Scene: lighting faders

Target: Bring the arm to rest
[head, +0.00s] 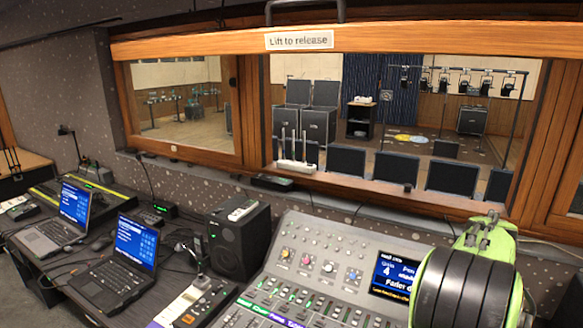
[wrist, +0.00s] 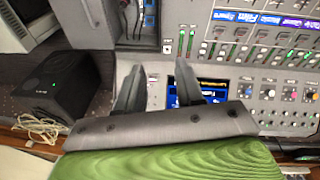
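My gripper (wrist: 158,88) shows in the wrist view with its two dark fingers apart and nothing between them. It is over the lighting console (wrist: 232,70), beside a small blue screen (wrist: 186,104) that one finger partly covers. In the head view my green and dark arm is in front of the right end of the console (head: 300,242), and I cannot make out the fingertips there. The console's screen (head: 394,274) is lit just left of the arm. The console's far right part is hidden behind the arm.
Two open laptops (head: 136,240) (head: 74,203) and a black speaker (head: 238,242) stand left of the console. Behind it is a wood-framed window (head: 340,40) labelled "Lift to release". In the wrist view a black speaker (wrist: 58,85) stands at the left. The air above the desk looks clear.

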